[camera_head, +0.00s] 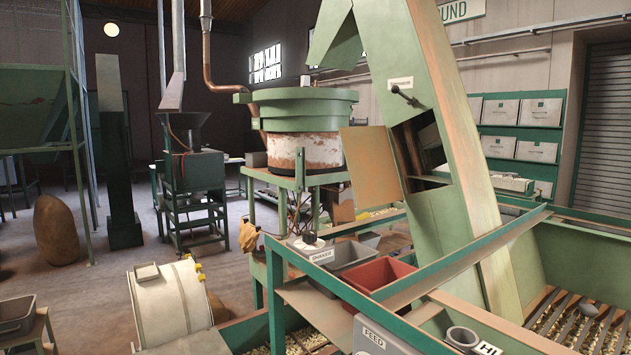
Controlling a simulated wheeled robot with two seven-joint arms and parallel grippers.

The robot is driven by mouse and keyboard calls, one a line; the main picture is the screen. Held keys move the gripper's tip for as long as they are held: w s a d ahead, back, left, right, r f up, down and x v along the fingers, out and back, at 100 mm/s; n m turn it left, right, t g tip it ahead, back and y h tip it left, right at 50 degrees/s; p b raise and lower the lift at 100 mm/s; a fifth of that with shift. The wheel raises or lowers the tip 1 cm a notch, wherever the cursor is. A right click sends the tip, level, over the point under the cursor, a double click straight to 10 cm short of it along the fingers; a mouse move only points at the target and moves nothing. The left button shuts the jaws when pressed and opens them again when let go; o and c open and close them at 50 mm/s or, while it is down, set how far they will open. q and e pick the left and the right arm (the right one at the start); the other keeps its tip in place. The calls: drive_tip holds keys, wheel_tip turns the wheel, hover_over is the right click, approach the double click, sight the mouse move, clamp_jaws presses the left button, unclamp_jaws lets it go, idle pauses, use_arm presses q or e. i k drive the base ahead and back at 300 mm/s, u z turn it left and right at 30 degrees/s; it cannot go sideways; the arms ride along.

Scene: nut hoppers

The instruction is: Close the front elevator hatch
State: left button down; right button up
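The green elevator (450,150) stands tilted right of centre. Its hatch door (372,166), a flat tan-brown panel, stands open and swung out to the left of the dark hatch opening (418,152). The door's left edge is free, and its right edge meets the left side of the opening. Chain-like parts show inside the opening. A dark handle (403,94) sits on the elevator front just above it, under a small label. Neither of my grippers is in view.
Green rails (345,292) cross in front of the elevator. Grey and red bins (377,274) sit among them. A slatted hopper (580,315) fills the lower right, and a white drum (172,302) stands lower left. Open floor (90,270) lies at left.

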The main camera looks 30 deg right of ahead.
sight(375, 180)
drive_tip(key=i, duration=1.2)
drive_tip(key=z, duration=2.25)
